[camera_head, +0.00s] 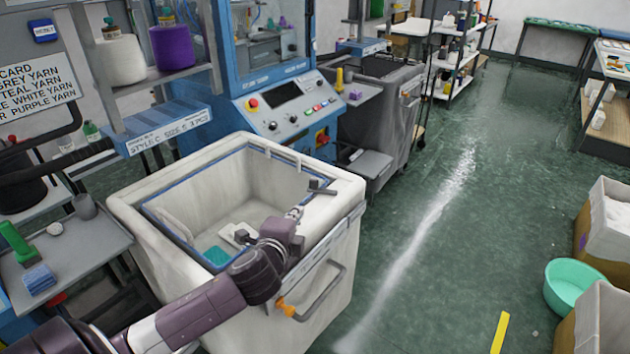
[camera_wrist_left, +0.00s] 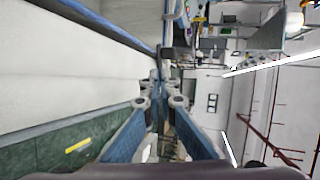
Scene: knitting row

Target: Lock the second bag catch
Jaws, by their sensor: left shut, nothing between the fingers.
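A white cart (camera_head: 335,240) holds a pale liner bag with a blue rim (camera_head: 175,230). A dark grey T-shaped piece, which looks like a bag catch (camera_head: 321,187), sits at the cart's right rim. I cannot tell if it is locked. My left gripper (camera_head: 296,212) is above the cart's front right part, just short of this catch, and looks apart from it. Its fingers (camera_wrist_left: 158,80) are shut and empty in the left wrist view, with a dark block (camera_wrist_left: 172,52) beyond their tips. Small clips show on the back rim. My right gripper is not in view.
A metal handle with an orange end (camera_head: 287,308) is on the cart's front side. A blue knitting machine (camera_head: 285,105) stands behind the cart, and a grey bin (camera_head: 375,115) beside it. A grey side table (camera_head: 85,245) is left. The green floor (camera_head: 440,220) to the right is mostly clear.

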